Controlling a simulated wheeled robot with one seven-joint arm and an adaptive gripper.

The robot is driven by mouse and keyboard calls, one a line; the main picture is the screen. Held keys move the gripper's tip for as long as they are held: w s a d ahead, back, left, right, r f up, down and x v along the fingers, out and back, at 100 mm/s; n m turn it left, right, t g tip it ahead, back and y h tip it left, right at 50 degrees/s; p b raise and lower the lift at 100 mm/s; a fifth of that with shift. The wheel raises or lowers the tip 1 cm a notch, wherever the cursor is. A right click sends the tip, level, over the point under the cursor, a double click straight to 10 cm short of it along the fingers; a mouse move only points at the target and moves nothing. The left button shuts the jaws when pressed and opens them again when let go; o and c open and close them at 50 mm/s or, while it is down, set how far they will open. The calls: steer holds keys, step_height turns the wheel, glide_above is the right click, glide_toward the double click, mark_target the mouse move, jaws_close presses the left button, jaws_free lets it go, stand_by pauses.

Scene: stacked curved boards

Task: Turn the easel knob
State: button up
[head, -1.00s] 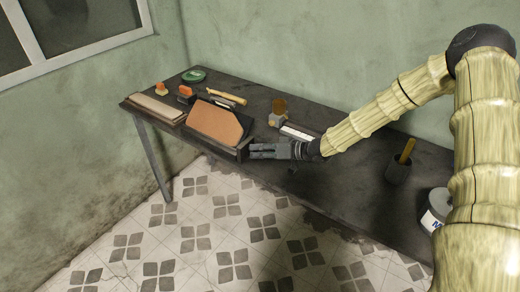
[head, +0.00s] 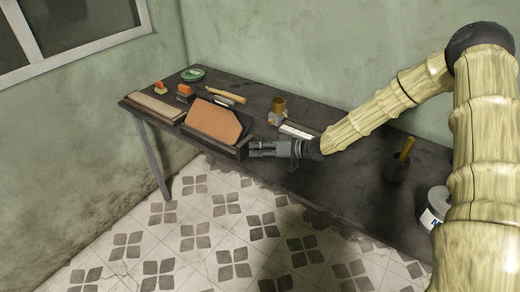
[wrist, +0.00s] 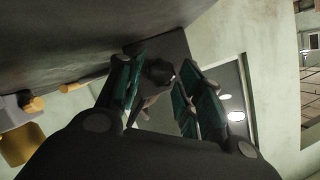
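The easel (head: 216,122) with its tan board stands tilted at the table's front edge in the head view. My gripper (head: 252,149) is level at its right end, with the fingertips next to the dark frame. In the wrist view, a dark round knob (wrist: 158,72) lies between the two teal-padded fingers of my gripper (wrist: 156,86). The fingers stand apart with room around the knob, and I cannot tell whether either one touches it. The knob is not distinguishable in the head view.
The dark table (head: 330,185) carries a flat board (head: 156,107), orange-handled tools (head: 185,90), a mallet (head: 226,95), a green round item (head: 193,74) and a brass cup-like piece (head: 278,104). A dark cup (head: 397,168) and a white tin (head: 435,208) stand to the right.

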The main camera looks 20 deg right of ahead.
steer(key=v, duration=1.1)
steer(key=shift+s+d+r, duration=0.15)
steer(key=shift+d, duration=0.3)
